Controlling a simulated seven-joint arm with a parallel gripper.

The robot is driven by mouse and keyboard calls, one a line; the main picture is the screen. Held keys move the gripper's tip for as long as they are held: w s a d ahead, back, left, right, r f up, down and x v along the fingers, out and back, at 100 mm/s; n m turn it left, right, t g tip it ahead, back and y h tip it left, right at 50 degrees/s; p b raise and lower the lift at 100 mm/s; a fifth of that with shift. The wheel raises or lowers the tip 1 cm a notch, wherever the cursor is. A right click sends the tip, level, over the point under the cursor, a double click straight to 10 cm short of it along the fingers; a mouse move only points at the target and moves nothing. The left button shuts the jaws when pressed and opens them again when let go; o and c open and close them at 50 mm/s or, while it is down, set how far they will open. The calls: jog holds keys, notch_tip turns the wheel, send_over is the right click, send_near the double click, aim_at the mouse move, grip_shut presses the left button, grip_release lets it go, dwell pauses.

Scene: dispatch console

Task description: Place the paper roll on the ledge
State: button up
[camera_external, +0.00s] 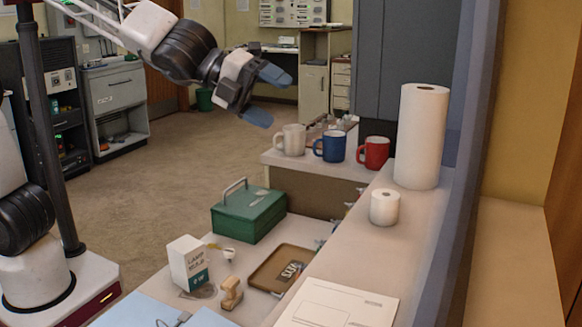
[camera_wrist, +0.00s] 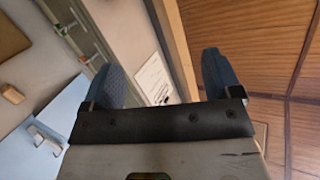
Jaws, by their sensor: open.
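A short white paper roll (camera_external: 384,208) stands upright on the long pale ledge (camera_external: 355,255) in the external view. A much taller white paper roll (camera_external: 422,137) stands upright behind it on the same ledge. My gripper (camera_external: 266,97) is in the air at the upper middle, left of both rolls in the picture and apart from them. Its two blue fingers are spread with nothing between them. In the wrist view, my gripper (camera_wrist: 162,78) also shows open and empty over the ledge and a white flat panel (camera_wrist: 153,80). Neither roll shows in that view.
A white mug (camera_external: 291,140), a blue mug (camera_external: 330,146) and a red mug (camera_external: 374,153) stand on the back counter. The lower desk holds a green box (camera_external: 248,215), a carton (camera_external: 189,262), a stamp (camera_external: 232,293) and a brown tray (camera_external: 264,279). A wall borders the ledge's right side.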

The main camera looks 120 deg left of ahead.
jog(key=s+d+f+n+g+h, duration=0.1)
jog(key=s+d+f+n+g, duration=0.2)
jog(key=s, duration=0.9)
jog(key=s+d+f+n+g+h, duration=0.1)
jog(key=s+d+f+n+g, duration=0.2)
jog(key=s+d+n, duration=0.6)
jog(key=s+d+f+n+g+h, duration=0.1)
jog(key=s+d+f+n+g, duration=0.2)
jog(key=s, duration=1.2)
jog(key=d+f+n, duration=0.1)
jog(key=d+n, duration=0.2)
jog(key=d, duration=0.1)
jog(key=shift+d+f+g, duration=0.25)
jog(key=shift+f+g, duration=0.05)
jog(key=shift+f, duration=0.05)
